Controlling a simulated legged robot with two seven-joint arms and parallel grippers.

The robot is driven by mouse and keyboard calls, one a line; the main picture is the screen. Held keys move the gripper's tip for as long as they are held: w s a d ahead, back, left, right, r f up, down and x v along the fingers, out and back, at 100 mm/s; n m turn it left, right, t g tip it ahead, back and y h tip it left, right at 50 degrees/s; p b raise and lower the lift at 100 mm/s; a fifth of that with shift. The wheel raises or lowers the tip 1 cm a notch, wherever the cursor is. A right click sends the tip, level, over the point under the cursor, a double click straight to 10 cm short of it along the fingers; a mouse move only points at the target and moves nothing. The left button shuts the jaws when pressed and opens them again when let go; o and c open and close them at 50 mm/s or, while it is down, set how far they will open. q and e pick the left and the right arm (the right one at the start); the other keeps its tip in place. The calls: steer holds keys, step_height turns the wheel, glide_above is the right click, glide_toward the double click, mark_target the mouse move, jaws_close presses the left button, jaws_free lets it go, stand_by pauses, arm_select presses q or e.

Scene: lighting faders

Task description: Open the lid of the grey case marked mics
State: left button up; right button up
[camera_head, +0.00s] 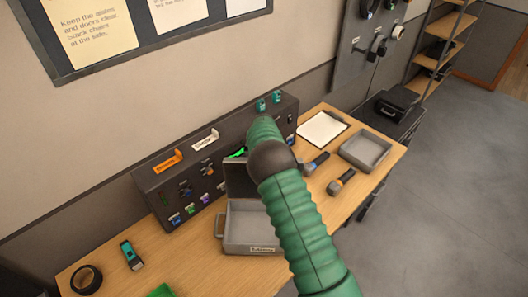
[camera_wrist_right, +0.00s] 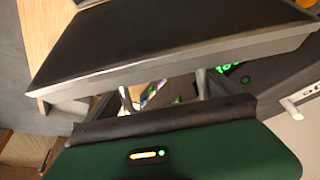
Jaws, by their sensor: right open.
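The grey case (camera_head: 250,250), with a label reading like "Mics" on its front, stands on the table in the head view. Its lid (camera_head: 237,180) is raised, roughly upright at the back, and the tray inside looks empty. My green right arm hides the right part of case and lid. In the right wrist view a dark panel with a grey rim, apparently the lid (camera_wrist_right: 170,70), crosses the picture close up. My right gripper (camera_wrist_right: 163,93) is open, its fingers partly hidden beyond that rim; contact cannot be told. My left gripper is out of view.
A dark fader console (camera_head: 175,195) stands directly behind the case. Tape (camera_head: 86,279) and a teal-black tool (camera_head: 131,256) lie at left. Two torch-like tools (camera_head: 341,182), a grey tray (camera_head: 366,150) and a clipboard (camera_head: 322,129) lie at right.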

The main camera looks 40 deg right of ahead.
steer(key=b+v, duration=0.4)
steer(key=v, duration=1.2)
steer(key=shift+a+r, duration=0.2)
steer(key=shift+s, duration=0.1)
steer(key=s+a+f+n+y+b, duration=0.1)
steer(key=s+a+f+n+b, duration=0.2)
steer(key=s+a+f, duration=0.6)
steer(key=s+a+f+n+y+b, duration=0.1)
steer(key=s+a+f+n+b, duration=0.3)
steer(key=s+a+f, duration=0.5)
steer(key=s+a+n, duration=0.1)
steer(key=s+a, duration=0.5)
steer(key=a, duration=0.1)
steer(key=shift+a+f+g+y, duration=0.25)
steer(key=shift+g+y, duration=0.15)
